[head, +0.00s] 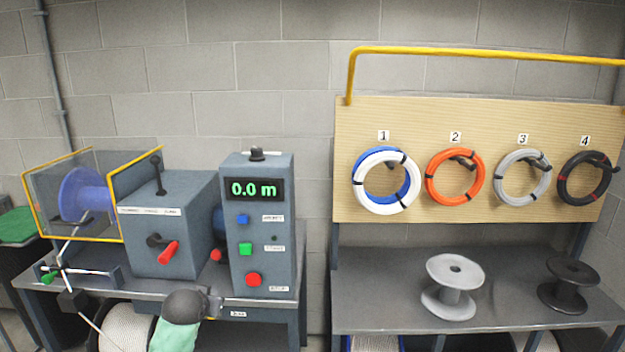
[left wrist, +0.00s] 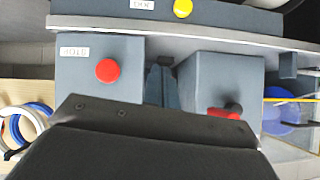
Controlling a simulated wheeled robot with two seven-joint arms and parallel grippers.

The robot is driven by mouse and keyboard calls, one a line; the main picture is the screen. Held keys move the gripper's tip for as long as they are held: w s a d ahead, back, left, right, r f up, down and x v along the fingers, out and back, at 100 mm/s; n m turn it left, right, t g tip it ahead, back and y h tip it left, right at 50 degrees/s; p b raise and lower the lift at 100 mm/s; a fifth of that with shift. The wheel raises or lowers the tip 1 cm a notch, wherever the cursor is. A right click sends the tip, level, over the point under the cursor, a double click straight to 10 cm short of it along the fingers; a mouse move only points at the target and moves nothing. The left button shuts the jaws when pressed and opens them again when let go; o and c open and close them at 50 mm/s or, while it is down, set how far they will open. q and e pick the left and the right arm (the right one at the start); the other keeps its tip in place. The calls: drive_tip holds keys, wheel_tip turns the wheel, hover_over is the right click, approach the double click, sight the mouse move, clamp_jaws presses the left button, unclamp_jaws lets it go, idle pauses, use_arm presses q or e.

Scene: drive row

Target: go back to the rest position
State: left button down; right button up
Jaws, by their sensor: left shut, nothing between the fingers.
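My left gripper (left wrist: 160,88) is shut and empty in the left wrist view. Its narrow fingers show in front of the gap between the counter box (left wrist: 130,90) and the crank box (left wrist: 205,75). In the head view part of my left arm (head: 181,307) shows low at the bottom, in front of the bench's front edge. The fingertips are hard to make out there. My right gripper is not in view.
The bench (head: 275,305) carries the crank box (head: 170,250) with a red handle (head: 169,252), the counter box (head: 264,170) reading 0.0 m, and a blue spool (head: 84,195). At right, a shelf (head: 390,290) holds grey (head: 455,270) and black (head: 570,270) reels below hanging coils.

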use_arm(q)
drive_tip(key=s+d+f+g, duration=0.3)
drive_tip(key=s+f, duration=0.4)
drive_tip(key=s, duration=0.9)
drive_tip(key=s+d+f+g+h, duration=0.1)
drive_tip(key=s+d+f+g, duration=0.2)
drive_tip(key=s, duration=1.3)
drive_tip(key=s+d+f+g, duration=0.3)
drive_tip(key=s+d+f, duration=0.3)
drive_tip(key=s+f, duration=0.7)
drive_tip(key=s, duration=0.3)
drive_tip(key=shift+d+h, duration=0.15)
drive_tip(key=shift+h, duration=0.25)
drive_tip(key=shift+f, duration=0.1)
